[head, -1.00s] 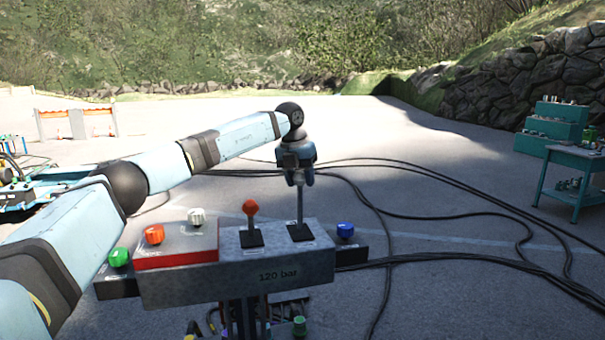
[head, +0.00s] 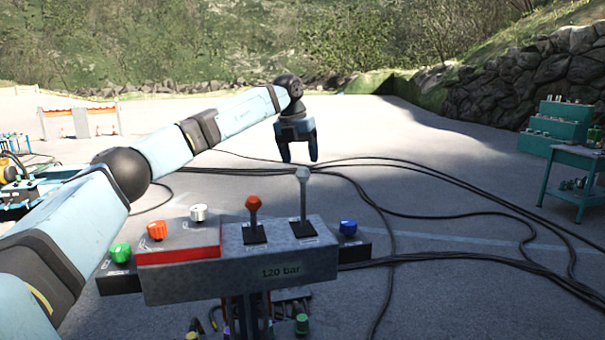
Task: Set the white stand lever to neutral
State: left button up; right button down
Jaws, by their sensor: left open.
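The white stand lever (head: 303,196) rises from a black slotted plate on the right part of the grey control stand (head: 190,282). Its pale knob is at the top and the shaft looks close to upright. My left gripper (head: 299,160) hangs fingers down above and behind the lever's knob. It is open and empty, with clear space between its fingers and apart from the lever. The orange-red lever (head: 253,212) stands just left of the white one. My right gripper is out of view.
Green (head: 120,252), orange (head: 156,230), white (head: 199,212) and blue (head: 347,227) knobs sit on the stand. Black cables (head: 430,201) lie on the paved ground behind and right. A teal table (head: 575,158) stands far right. Air above the stand is free apart from my left arm.

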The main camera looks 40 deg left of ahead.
pick_arm(q)
notch_tip(320, 180, up, 8)
jog(key=s, duration=0.1)
jog(key=shift+s+a+b, duration=0.2)
jog(key=shift+a+b, duration=0.1)
jog(key=shift+a, duration=0.1)
